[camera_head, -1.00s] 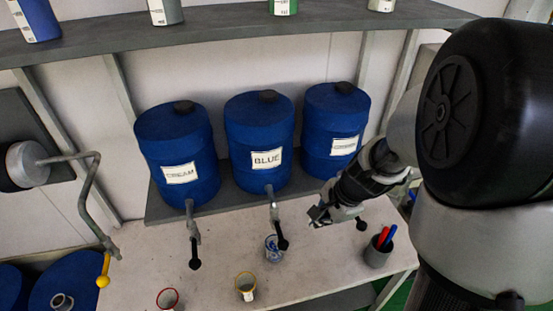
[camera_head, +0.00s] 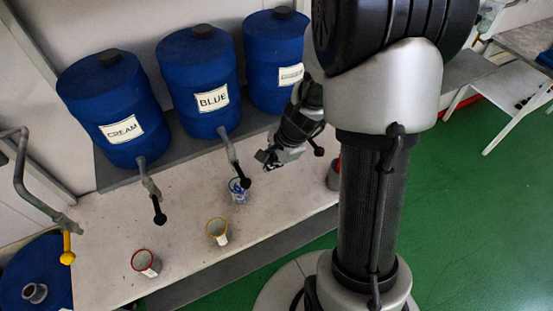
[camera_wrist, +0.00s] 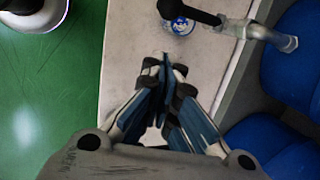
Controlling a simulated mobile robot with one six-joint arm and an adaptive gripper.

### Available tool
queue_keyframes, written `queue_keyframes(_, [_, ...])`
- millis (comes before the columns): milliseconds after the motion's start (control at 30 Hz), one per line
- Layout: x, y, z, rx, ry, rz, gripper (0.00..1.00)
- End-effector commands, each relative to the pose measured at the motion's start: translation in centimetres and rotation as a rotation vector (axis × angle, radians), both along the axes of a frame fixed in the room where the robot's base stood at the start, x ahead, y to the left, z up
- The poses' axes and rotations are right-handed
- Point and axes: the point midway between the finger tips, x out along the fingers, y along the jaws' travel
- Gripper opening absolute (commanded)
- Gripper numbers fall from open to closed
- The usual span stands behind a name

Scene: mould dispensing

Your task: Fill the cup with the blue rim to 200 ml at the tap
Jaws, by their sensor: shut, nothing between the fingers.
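The cup with the blue rim (camera_head: 238,196) stands upright on the pale bench under the tap (camera_head: 231,152) of the drum labelled BLUE (camera_head: 212,98). Blue shows at the cup, but I cannot read its level. The tap's black lever (camera_head: 244,183) hangs down beside the cup and partly hides it. My gripper (camera_head: 268,160) is just right of the tap, apart from cup and lever. In the wrist view my gripper (camera_wrist: 165,65) is shut and empty. The cup (camera_wrist: 181,26) lies beyond the fingertips, partly covered by the black lever (camera_wrist: 190,12); the metal tap (camera_wrist: 258,30) is to the right.
A yellow-rimmed cup (camera_head: 217,233) and a red-rimmed cup (camera_head: 146,263) stand nearer the bench's front edge. The CREAM drum (camera_head: 112,112) and a third drum (camera_head: 276,65) flank the BLUE one. Bare bench (camera_head: 180,212) lies between the cups.

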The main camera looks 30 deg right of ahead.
Motion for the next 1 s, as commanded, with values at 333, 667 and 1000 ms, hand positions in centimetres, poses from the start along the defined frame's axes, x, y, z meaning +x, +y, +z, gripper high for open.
queue_keyframes(333, [1.2,3.1,-4.0,-0.001,-0.001,0.003,0.0])
queue_keyframes(667, [1.3,3.7,-4.3,0.0,0.0,0.0,0.0])
queue_keyframes(1000, [1.5,3.7,-4.5,0.0,-0.008,0.001,0.0])
